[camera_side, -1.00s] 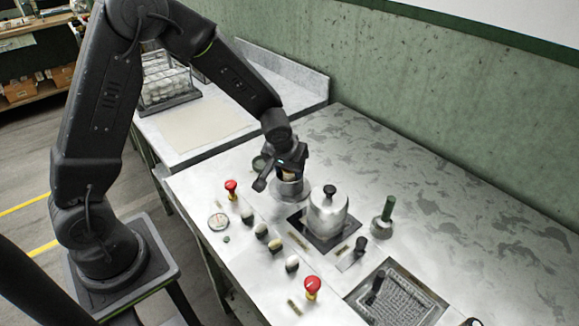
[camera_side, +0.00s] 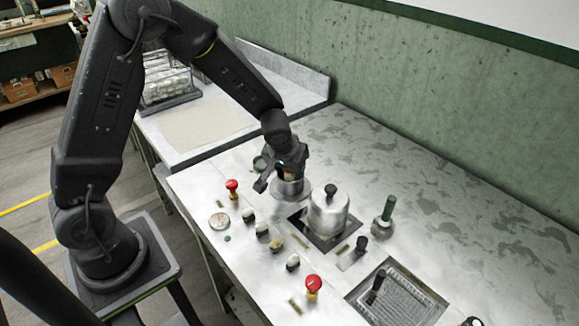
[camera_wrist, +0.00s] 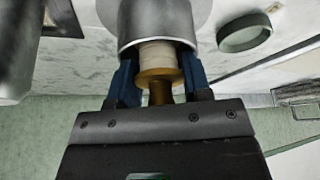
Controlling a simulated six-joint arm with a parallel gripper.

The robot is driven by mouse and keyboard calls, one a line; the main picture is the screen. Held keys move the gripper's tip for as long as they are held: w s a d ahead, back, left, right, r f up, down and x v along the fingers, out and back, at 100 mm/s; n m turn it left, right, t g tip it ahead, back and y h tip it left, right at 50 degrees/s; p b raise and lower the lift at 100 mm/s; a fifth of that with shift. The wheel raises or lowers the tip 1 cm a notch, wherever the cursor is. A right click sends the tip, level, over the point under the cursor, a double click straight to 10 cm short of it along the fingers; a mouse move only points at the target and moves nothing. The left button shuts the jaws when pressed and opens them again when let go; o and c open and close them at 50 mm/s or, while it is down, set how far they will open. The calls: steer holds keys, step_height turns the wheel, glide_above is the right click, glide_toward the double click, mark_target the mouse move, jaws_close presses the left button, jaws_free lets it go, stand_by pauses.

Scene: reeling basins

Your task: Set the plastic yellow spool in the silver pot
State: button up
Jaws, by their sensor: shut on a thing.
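The spool (camera_wrist: 160,77), pale with a yellow-brown flange and stem, is between my gripper's two blue fingers (camera_wrist: 158,66) in the wrist view. My gripper is shut on it. The spool's far end is at the open mouth of the silver pot (camera_wrist: 158,20), and the pot's rim hides part of it. I cannot tell how deep it sits. In the side view, my gripper (camera_side: 287,170) points down over the silver pot (camera_side: 291,188), covering most of its mouth.
A larger lidded metal pot (camera_side: 328,215) stands close to the right. A green-handled tool (camera_side: 384,222) is beyond it. Red knobs (camera_side: 232,186) and several small knobs line the front. A round green dish (camera_wrist: 244,36) lies near the pot. The back right is clear.

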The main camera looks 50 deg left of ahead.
steer(key=shift+s+f, duration=0.15)
steer(key=shift+f, duration=0.7)
steer(key=shift+s+f, duration=0.15)
steer(key=shift+f, duration=0.7)
steer(key=o, duration=0.6)
steer(key=shift+w, duration=0.1)
steer(key=shift+r, duration=0.15)
steer(key=shift+w+r, duration=0.15)
steer(key=shift+r, duration=1.45)
steer(key=shift+o, duration=0.6)
steer(key=shift+r, duration=0.7)
steer(key=shift+o, duration=0.9)
steer(key=shift+r, duration=1.05)
